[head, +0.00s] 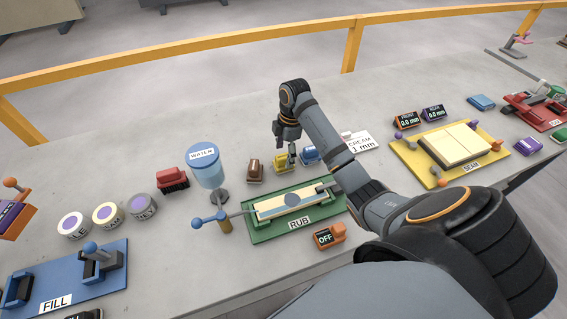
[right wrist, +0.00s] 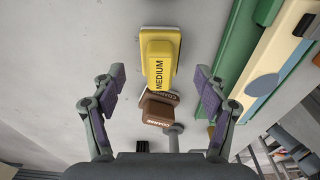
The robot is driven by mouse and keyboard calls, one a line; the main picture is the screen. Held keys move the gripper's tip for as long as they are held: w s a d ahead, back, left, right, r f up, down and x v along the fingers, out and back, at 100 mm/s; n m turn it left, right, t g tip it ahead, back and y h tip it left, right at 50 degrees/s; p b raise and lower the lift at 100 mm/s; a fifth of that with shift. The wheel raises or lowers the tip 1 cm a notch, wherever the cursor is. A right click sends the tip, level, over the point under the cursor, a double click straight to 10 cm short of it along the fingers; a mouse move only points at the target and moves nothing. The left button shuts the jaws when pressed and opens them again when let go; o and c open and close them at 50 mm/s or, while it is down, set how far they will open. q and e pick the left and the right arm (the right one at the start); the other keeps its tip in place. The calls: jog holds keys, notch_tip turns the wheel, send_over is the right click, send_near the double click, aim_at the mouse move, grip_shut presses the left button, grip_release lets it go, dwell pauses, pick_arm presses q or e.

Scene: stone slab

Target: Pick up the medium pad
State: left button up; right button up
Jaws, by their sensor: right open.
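The medium pad is a yellow block (head: 280,164) lettered MEDIUM, on the grey slab behind the green RUB fixture (head: 257,236). In the right wrist view the medium pad (right wrist: 160,55) lies in line with the gap between my fingers, mostly beyond their tips. My right gripper (head: 289,153) points down at the pad and hides part of it in the head view. My left gripper is not in view.
A brown COARSE pad (head: 254,170) stands close beside the medium pad, with a blue pad (head: 309,155) on the other side. A blue WATER container (head: 206,168) and a red block (head: 172,180) stand to the left. The yellow SEAM fixture (head: 437,178) is to the right.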

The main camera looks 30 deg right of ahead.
aim_at(284, 156)
jog(key=f, duration=0.3)
jog(key=shift+a+f, duration=0.2)
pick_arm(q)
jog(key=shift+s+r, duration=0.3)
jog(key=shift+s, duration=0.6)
pick_arm(e)
jog(key=c, duration=1.3)
jog(key=shift+r, duration=0.1)
jog(key=shift+r, duration=0.25)
jog(key=r, duration=0.1)
jog(key=r+b, duration=0.1)
jog(key=r, duration=0.1)
jog(key=shift+s+a+r, duration=0.1)
jog(key=shift+s+r, duration=0.2)
jog(key=shift+s, duration=0.05)
pick_arm(q)
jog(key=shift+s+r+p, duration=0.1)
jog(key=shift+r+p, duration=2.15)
jog(key=shift+p, duration=0.7)
pick_arm(e)
jog(key=s+a+r, duration=0.4)
jog(key=s+r, duration=0.4)
jog(key=s, duration=0.4)
jog(key=shift+s+a+r, duration=0.15)
jog(key=shift+s+r, duration=0.1)
jog(key=shift+r, duration=0.15)
